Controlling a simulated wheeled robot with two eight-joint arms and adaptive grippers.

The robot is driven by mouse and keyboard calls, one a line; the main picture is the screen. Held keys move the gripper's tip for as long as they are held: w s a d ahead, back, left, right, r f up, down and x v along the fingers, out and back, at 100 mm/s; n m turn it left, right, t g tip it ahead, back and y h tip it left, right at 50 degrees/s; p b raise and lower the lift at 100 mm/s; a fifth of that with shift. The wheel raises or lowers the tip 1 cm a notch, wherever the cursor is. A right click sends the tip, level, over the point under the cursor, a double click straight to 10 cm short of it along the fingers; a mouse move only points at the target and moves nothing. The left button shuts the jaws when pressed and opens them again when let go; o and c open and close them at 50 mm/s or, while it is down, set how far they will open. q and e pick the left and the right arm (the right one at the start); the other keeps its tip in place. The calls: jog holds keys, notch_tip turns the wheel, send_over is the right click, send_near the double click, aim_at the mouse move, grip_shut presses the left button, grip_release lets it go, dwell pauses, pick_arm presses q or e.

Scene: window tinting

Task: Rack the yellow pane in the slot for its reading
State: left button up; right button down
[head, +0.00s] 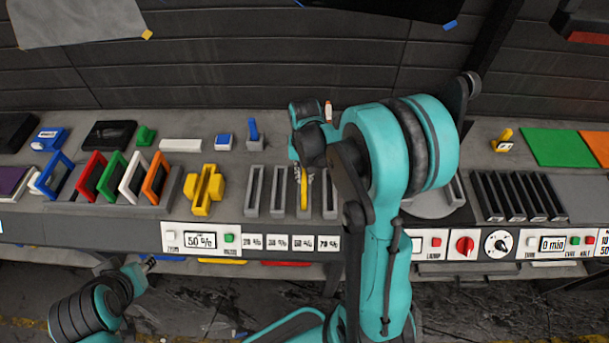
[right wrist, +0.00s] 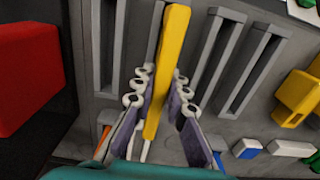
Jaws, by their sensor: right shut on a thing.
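The yellow pane (head: 304,190) stands upright, nearly edge-on, at the third slot from the left in the grey slot rack (head: 267,190). In the right wrist view the yellow pane (right wrist: 168,70) runs between the two rows of fingers of my right gripper (right wrist: 160,90), which is shut on it. Its far end lines up with a slot; I cannot tell how deep it sits. The meter display (head: 200,240) seems to read 50 %. Percent labels (head: 302,243) sit below the slots; the third seems to read 50 %. My left gripper (head: 147,263) is low at the left, its jaws unclear.
A yellow holder (head: 204,190) stands left of the slots. Coloured frames (head: 113,177) stand in a row further left. A round grey plate (head: 435,200) and a black slotted rack (head: 517,195) are to the right. My right arm hides part of the bench.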

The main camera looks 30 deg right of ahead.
jog(key=c, duration=1.5)
grip_release()
jog(key=shift+f, duration=0.15)
jog(key=shift+c, duration=0.2)
jog(key=shift+r, duration=0.2)
notch_tip(320, 180, up, 12)
jog(key=f+p, duration=0.1)
jog(key=p, duration=0.2)
jog(key=s+a+r+n+t, duration=0.4)
jog(key=s+a+n+t, duration=0.2)
jog(key=s+a, duration=0.4)
jog(key=shift+s+a+r+t, duration=0.3)
jog(key=shift+s+t, duration=0.2)
jog(key=shift+t, duration=0.1)
